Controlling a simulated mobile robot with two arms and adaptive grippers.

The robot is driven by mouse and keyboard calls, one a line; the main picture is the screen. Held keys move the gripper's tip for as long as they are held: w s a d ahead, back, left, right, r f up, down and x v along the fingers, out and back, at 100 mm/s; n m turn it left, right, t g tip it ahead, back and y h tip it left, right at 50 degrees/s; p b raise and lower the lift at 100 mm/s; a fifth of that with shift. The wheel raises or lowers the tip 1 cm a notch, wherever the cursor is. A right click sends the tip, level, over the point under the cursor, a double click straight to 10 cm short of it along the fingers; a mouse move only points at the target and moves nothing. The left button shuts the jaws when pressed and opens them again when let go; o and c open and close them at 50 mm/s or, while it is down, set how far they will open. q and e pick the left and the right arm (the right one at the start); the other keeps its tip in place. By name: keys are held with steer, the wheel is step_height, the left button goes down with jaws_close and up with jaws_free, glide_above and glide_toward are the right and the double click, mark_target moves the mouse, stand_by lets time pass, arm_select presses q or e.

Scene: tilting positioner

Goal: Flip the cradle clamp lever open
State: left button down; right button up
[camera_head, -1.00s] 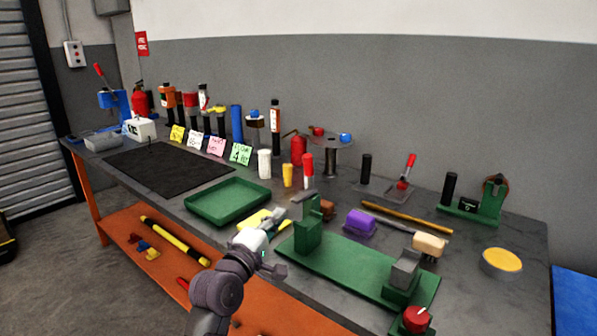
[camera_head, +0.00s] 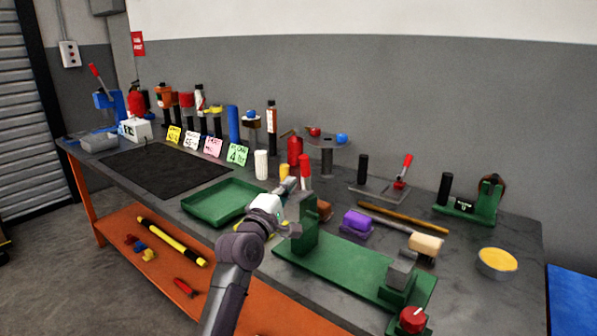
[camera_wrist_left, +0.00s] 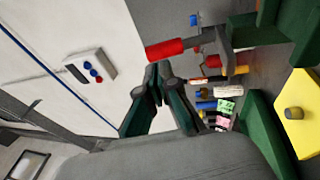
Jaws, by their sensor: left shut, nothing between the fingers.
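A lever with a red grip (camera_head: 304,165) and a grey shank stands roughly upright behind the left post of the green positioner base (camera_head: 330,262). In the left wrist view its red grip (camera_wrist_left: 168,48) lies just beyond my fingertips, with the grey shank running toward green metal. My left gripper (camera_head: 290,184) is shut and empty, close to the left post and the lever. Its fingertips (camera_wrist_left: 159,68) meet in the wrist view. I cannot tell whether they touch the lever. The gripper and post hide the lever's lower end. My right gripper is not in view.
A green tray (camera_head: 222,203) lies left of the gripper. A purple block (camera_head: 357,222) and a grey block (camera_head: 401,270) are to the right, with a red knob (camera_head: 412,320) at the front. Another red-handled clamp (camera_head: 403,170) stands farther back.

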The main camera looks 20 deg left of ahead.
mark_target(303, 166)
arm_select(q)
steer(key=x, duration=0.6)
stand_by(0.3)
